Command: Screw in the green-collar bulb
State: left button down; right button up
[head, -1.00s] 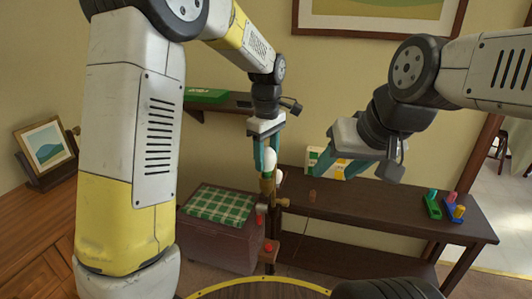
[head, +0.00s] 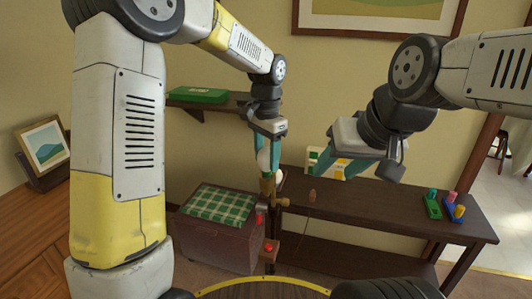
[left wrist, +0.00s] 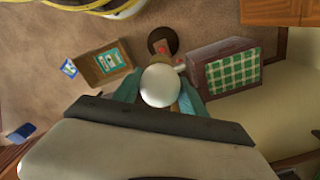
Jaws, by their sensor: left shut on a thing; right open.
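My left gripper (head: 269,160) has teal fingers shut on a white round bulb (head: 263,159). The bulb also shows between the fingers in the left wrist view (left wrist: 160,86). Its collar is hidden, so I cannot see the colour. The bulb is upright directly above the brass-coloured top of a stand (head: 267,186); I cannot tell whether its base touches the socket. A second white rounded thing (head: 280,176) shows just right of the fingers, partly hidden. My right gripper (head: 338,168) is open and empty, over the dark side table.
The dark side table (head: 400,215) bears colourful peg blocks (head: 445,206) and a small brown piece (head: 312,196). A chest with a green checked top (head: 217,205) stands left of the stand. A wall shelf (head: 215,107) holds a green box (head: 198,95). An open carton (left wrist: 102,67) lies on the floor.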

pick_arm(q)
jog(key=c, duration=0.6)
grip_release()
jog(key=shift+o, duration=0.2)
